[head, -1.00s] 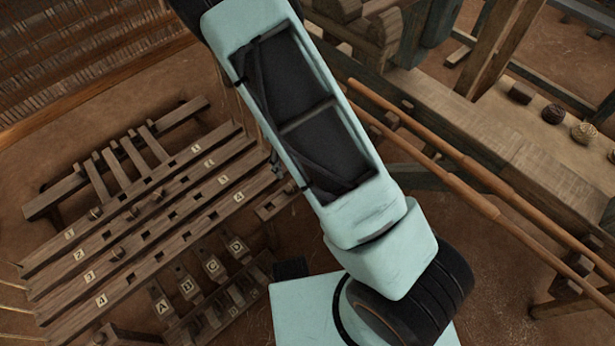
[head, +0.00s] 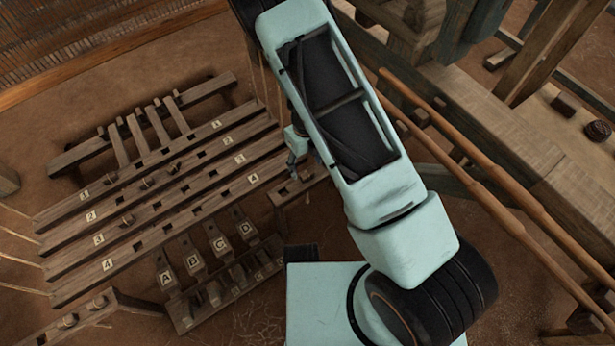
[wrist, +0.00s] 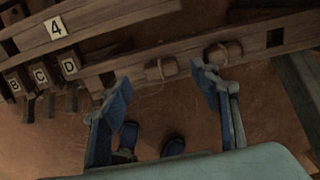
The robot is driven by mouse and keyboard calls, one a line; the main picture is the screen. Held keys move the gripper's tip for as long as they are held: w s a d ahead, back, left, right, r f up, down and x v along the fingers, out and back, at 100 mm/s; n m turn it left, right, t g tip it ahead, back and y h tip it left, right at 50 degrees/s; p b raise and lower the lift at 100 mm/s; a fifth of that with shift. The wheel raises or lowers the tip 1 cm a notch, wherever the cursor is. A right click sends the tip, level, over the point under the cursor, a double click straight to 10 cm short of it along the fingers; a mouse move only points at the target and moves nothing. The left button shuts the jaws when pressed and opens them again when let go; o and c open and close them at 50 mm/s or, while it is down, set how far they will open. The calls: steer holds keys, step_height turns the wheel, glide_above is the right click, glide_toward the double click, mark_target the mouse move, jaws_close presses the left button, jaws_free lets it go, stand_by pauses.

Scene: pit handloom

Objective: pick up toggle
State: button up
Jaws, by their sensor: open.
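Two short wooden toggles with cord around them sit on a wooden beam (wrist: 110,68) in the wrist view. One toggle (wrist: 160,68) shows between my fingertips in the picture. The other toggle (wrist: 222,52) is just right of it, beyond the right fingertip. My gripper (wrist: 160,74) is open and empty, its blue fingers apart and pointing toward the beam. I cannot tell how far the fingertips are from the toggle. In the head view, my gripper (head: 298,146) is small and partly hidden by my arm, above the short beam (head: 284,197).
Numbered slotted bars (head: 190,195) lie left of the gripper, some with pegs in them. Lettered blocks (head: 192,258) stand below them. Another low beam (head: 115,302) with toggles is at bottom left. Long brown poles (head: 480,180) and a heavy timber frame run along the right.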

mark_target(307, 173)
steer(key=f+b, duration=0.1)
steer(key=f, duration=0.1)
steer(key=f+b, duration=0.1)
steer(key=f, duration=0.1)
steer(key=shift+s+d+f, duration=0.15)
steer(key=shift+d+f, duration=0.05)
steer(key=shift+f, duration=0.05)
steer(key=shift+r, duration=0.1)
steer(key=c, duration=1.1)
steer(key=shift+r, duration=0.1)
